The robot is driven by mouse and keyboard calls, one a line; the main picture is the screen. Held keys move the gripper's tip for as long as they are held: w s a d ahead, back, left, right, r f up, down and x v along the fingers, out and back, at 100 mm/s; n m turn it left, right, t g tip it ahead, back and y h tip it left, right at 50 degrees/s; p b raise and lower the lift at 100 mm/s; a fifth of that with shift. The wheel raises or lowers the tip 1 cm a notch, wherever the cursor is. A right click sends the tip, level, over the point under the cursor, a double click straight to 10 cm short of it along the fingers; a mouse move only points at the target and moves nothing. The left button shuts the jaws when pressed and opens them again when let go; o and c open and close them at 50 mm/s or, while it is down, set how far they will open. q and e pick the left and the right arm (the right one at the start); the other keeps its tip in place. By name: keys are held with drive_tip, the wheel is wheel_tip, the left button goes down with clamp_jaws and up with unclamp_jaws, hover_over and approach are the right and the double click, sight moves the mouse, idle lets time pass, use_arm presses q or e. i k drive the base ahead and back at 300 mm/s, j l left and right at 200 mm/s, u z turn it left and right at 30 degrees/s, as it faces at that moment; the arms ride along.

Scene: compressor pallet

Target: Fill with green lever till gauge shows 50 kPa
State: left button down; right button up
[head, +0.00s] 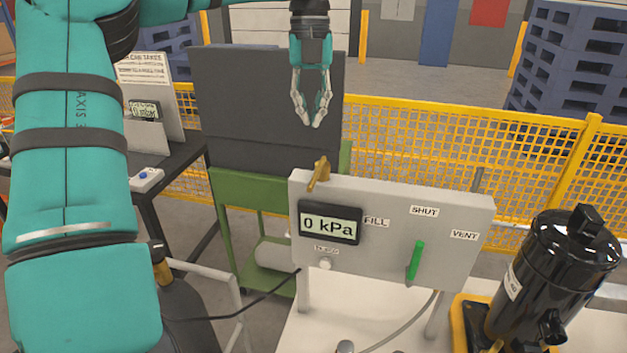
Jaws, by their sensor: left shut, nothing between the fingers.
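The grey panel (395,205) carries a gauge (330,223) that reads 0 kPa. The green lever (416,260) is on the panel's right half, near upright and slightly tilted. The label SHUT (424,211) is above it, FILL (377,222) to its upper left and VENT (464,235) to its right. My left gripper (309,122) points down, shut and empty, above the panel's left end in the picture and apart from the lever. My right gripper is not in view.
A brass fitting (318,175) sticks up at the panel's top left edge. A black cylinder (555,280) stands right of the panel. A yellow mesh fence (470,150) runs behind.

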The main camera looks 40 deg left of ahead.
sight(410, 272)
drive_tip(key=k+j, duration=0.2)
drive_tip(key=k, duration=0.3)
drive_tip(key=k+j, duration=0.25)
drive_tip(key=k, duration=0.2)
